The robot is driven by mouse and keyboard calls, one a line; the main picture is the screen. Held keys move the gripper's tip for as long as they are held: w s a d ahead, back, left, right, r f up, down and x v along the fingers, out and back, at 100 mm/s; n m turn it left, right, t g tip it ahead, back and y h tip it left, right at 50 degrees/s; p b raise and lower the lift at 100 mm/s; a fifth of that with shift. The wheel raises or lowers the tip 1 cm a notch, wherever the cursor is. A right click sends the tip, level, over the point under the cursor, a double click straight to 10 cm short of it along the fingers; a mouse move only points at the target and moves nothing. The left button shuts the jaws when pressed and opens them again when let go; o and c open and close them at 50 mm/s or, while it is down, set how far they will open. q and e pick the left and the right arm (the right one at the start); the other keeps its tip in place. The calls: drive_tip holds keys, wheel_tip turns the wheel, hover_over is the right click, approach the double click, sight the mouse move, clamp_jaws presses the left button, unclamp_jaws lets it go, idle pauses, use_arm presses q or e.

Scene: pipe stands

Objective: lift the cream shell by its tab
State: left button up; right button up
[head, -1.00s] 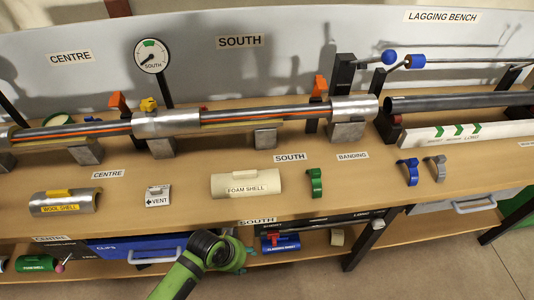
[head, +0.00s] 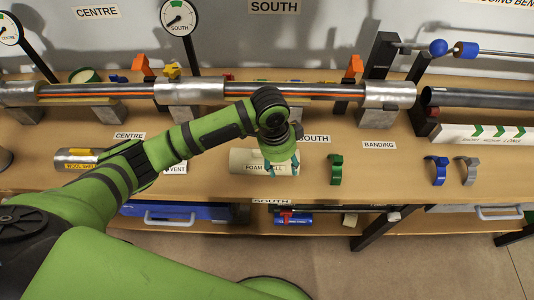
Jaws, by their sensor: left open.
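The cream shell (head: 242,160), labelled as a foam shell, lies on the bench at the SOUTH place. My left gripper (head: 282,167) is over its right half and hides much of that part. The gripper points down and is open, with its fingers at the shell. The shell's tab is hidden behind my wrist and gripper. I cannot tell whether the fingers touch the shell or stand around the tab. My right gripper is not in view.
A green clip (head: 335,170) stands just right of the shell. A blue clip (head: 436,171) and a grey clip (head: 469,172) stand further right. Behind, the pipe (head: 310,91) runs along the bench on supports.

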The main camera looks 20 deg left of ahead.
sight(242, 161)
use_arm(q)
drive_tip(key=shift+m+g+y, duration=0.3)
drive_tip(key=shift+m+y, duration=0.1)
drive_tip(key=shift+y, duration=0.5)
drive_tip(key=w+a+r, duration=0.1)
drive_tip(key=a, duration=0.1)
drive_tip(key=w+a+r, duration=0.1)
drive_tip(key=w+r, duration=0.1)
drive_tip(key=w+a+r, duration=0.1)
drive_tip(key=a, duration=0.1)
drive_tip(key=shift+w+a+r, duration=0.15)
drive_tip(key=shift+a, duration=0.15)
drive_tip(key=f+p, duration=0.1)
drive_tip(key=f, duration=0.3)
drive_tip(key=f+p, duration=0.1)
drive_tip(key=shift+a+f+p, duration=0.3)
drive_tip(key=shift+f, duration=0.65)
clamp_jaws()
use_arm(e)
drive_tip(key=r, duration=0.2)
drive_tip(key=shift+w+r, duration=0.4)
